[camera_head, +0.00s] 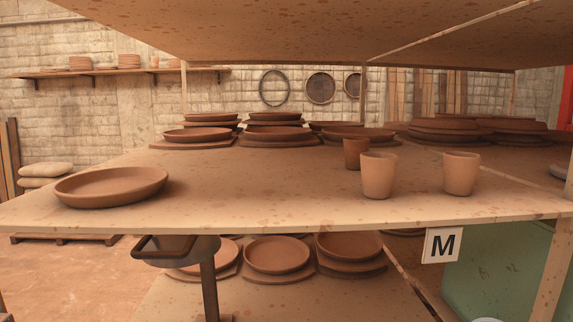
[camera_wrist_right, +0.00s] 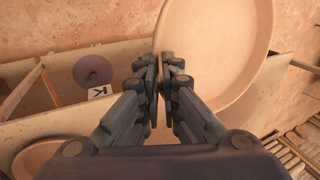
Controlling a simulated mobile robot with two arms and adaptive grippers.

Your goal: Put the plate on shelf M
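Shelf M is the wide board (camera_head: 270,208) across the middle of the head view, with a white M label (camera_head: 441,245) under its front edge. A reddish-brown plate (camera_head: 110,187) lies at its left end. In the right wrist view, my right gripper (camera_wrist_right: 166,62) is closed on the rim of a light clay plate (camera_wrist_right: 232,45). This plate is seen face-on, tilted up, and runs past the top of the picture. Neither gripper shows in the head view, and my left gripper is in neither view.
Several clay cups (camera_head: 378,175) stand on the right of shelf M, with stacked plates (camera_head: 275,133) behind. An upper board (camera_head: 280,30) hangs over it. The shelf's middle front is bare. The right wrist view shows a K label (camera_wrist_right: 99,92) and another round clay piece (camera_wrist_right: 35,155).

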